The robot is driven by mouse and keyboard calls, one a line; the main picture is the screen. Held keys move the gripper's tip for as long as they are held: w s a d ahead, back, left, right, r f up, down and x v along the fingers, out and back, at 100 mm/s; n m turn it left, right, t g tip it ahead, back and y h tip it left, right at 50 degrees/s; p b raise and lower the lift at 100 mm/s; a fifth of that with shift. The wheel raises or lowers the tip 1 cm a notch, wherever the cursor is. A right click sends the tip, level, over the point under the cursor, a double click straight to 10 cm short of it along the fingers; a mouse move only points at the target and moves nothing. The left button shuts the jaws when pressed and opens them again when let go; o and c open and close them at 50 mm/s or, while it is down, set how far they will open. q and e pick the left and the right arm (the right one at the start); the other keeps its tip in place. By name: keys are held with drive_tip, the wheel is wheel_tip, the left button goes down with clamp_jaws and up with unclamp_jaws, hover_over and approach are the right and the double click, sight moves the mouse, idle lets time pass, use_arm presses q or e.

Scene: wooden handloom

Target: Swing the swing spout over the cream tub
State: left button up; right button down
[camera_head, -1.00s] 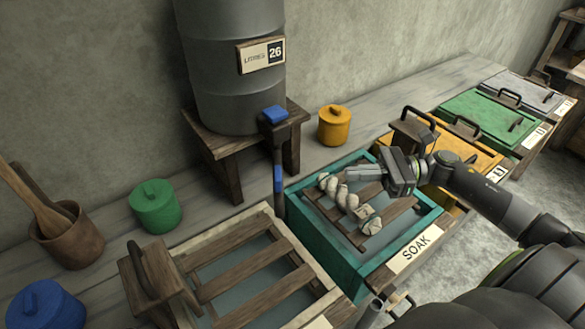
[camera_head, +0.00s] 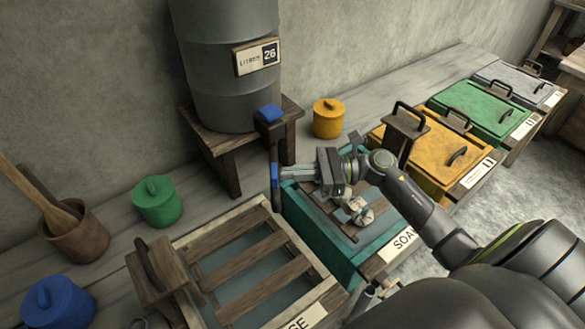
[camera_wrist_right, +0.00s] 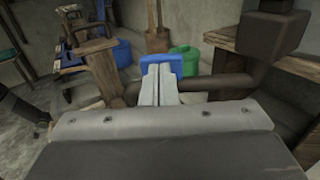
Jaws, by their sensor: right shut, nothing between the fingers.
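The swing spout (camera_head: 274,150) is a dark pipe under the blue-topped block at the grey drum. It has a blue piece (camera_head: 275,176) partway along it and points toward the gap between the tubs. The cream tub (camera_head: 325,272) has a pale rim and wooden slats, left of the spout. My right gripper (camera_head: 279,174) is shut and empty, its fingertips at the blue piece; I cannot tell whether they touch. In the right wrist view the fingers (camera_wrist_right: 158,84) overlap the pipe (camera_wrist_right: 210,84) and the blue piece (camera_wrist_right: 163,61). My left gripper is not in view.
The teal tub (camera_head: 335,252) marked SOAK lies under my right arm, with pale tied bundles (camera_head: 358,212) on its slats. The drum (camera_head: 225,75) stands on a wooden stool (camera_head: 222,155). A wooden block with a handle (camera_head: 155,268) stands at the cream tub's left.

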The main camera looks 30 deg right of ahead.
sight(271, 185)
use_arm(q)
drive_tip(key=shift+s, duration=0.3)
use_arm(e)
drive_tip(key=shift+a, duration=0.15)
drive_tip(key=a+m+t+h, duration=0.1)
drive_tip(key=a+m+t+p, duration=0.1)
drive_tip(key=a+m+t+h+p, duration=0.1)
drive_tip(key=t, duration=0.1)
drive_tip(key=shift+w+a+r+h, duration=0.2)
drive_tip(key=shift+w+h, duration=0.1)
drive_tip(key=shift+w, duration=0.05)
drive_tip(key=shift+w+a+m+t+h+p, duration=0.35)
drive_tip(key=shift+a+m+t+h+p, duration=0.2)
drive_tip(key=shift+a+m+t, duration=0.2)
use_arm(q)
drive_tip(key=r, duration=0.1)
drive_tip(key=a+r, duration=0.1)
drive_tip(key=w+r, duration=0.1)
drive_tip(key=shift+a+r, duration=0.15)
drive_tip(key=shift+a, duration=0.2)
use_arm(e)
drive_tip(key=shift+w+a+f+t+h, duration=0.25)
drive_tip(key=shift+w+a+h, duration=0.1)
drive_tip(key=shift+w+a, duration=0.3)
drive_tip(key=shift+a+r, duration=0.1)
